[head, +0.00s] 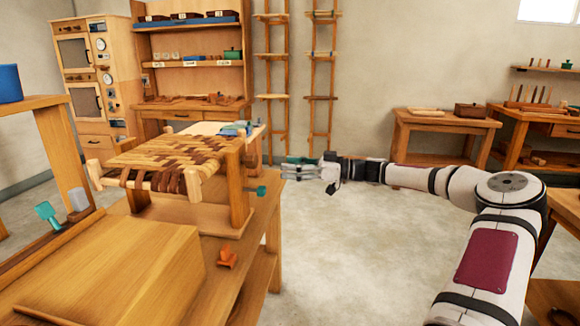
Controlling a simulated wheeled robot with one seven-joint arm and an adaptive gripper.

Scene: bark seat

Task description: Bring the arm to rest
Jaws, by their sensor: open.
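My gripper (300,171) is open at the end of my outstretched arm, near the middle of the picture. The arm comes in from the lower right and bends at a large joint. The gripper points left, toward the woven bark seat (178,155). It appears apart from the seat, with a gap of floor or background between them. Whether anything lies between the fingers is too small to tell, but the gripper looks empty. The seat has a brown and tan weave on a wooden frame and stands on a wooden workbench (250,240).
A teal clamp handle (256,191) sticks out at the seat's right side. An orange item (227,258) lies on the bench's front. A side table (445,124) and ladder-like racks (322,80) stand at the back wall. Open floor (350,240) lies below my arm.

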